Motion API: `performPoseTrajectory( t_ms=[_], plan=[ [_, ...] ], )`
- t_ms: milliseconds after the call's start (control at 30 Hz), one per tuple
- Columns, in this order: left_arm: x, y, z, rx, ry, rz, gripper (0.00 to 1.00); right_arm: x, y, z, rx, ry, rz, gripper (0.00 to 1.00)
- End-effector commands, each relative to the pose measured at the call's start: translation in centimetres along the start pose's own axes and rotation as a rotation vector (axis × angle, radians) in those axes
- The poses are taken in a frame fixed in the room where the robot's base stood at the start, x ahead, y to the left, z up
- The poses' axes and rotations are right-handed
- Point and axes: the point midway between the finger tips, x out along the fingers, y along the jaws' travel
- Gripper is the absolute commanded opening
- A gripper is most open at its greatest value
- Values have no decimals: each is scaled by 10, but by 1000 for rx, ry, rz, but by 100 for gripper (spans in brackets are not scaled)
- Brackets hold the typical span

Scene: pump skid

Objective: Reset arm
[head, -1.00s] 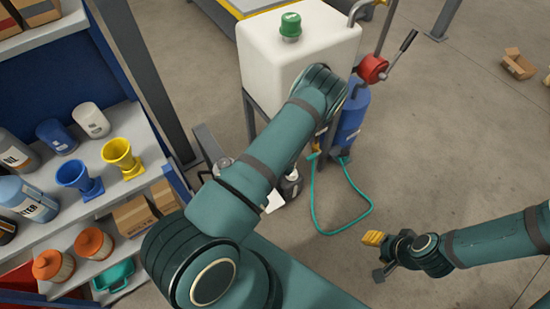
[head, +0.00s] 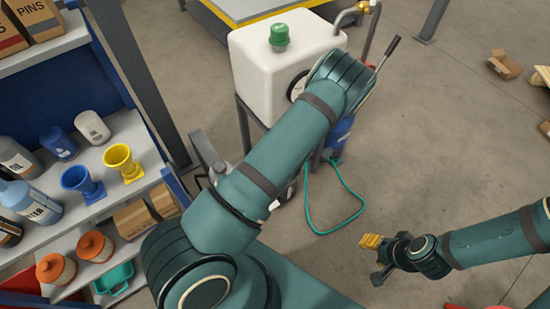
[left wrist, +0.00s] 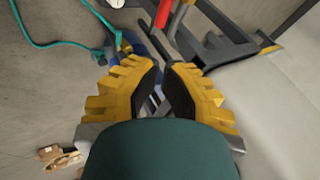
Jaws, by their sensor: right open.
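My left arm (head: 272,150) reaches up across the middle of the head view toward the white tank, and its gripper is hidden there. In the left wrist view, my left gripper (left wrist: 162,68) shows two yellow fingers with dark pads. A narrow gap shows between the tips, with nothing clearly held; how far they are apart is hard to judge. My right gripper (head: 370,242) is at the lower right of the head view, open and empty above bare floor. Its yellow fingers point left.
A white tank (head: 255,70) with a green cap stands behind my left arm. A blue cylinder (head: 342,133) and a teal hose (head: 355,205) are beside it. A shelf (head: 120,195) with funnels and bottles is at left. Open floor (head: 450,130) lies right; cardboard boxes (head: 503,64) lie farther off.

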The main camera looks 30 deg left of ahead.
Motion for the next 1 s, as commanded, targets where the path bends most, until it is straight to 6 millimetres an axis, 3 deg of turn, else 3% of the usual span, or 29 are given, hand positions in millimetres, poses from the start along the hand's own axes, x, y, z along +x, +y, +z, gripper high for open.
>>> performPoseTrajectory(
  t_ms=[167,767,867,1000],
  plan=[
    [-10,0,-2,-1,-1,-1,0,-2,0,-1,1,3,0,47],
    [-11,3,1,-10,-6,11,0,-2,0,-1,1,3,0,47],
    [-20,20,13,-71,-37,87,0,-2,0,-1,1,3,0,47],
    [-61,72,37,-249,-117,322,0,-2,0,-1,1,3,0,47]
  ],
)
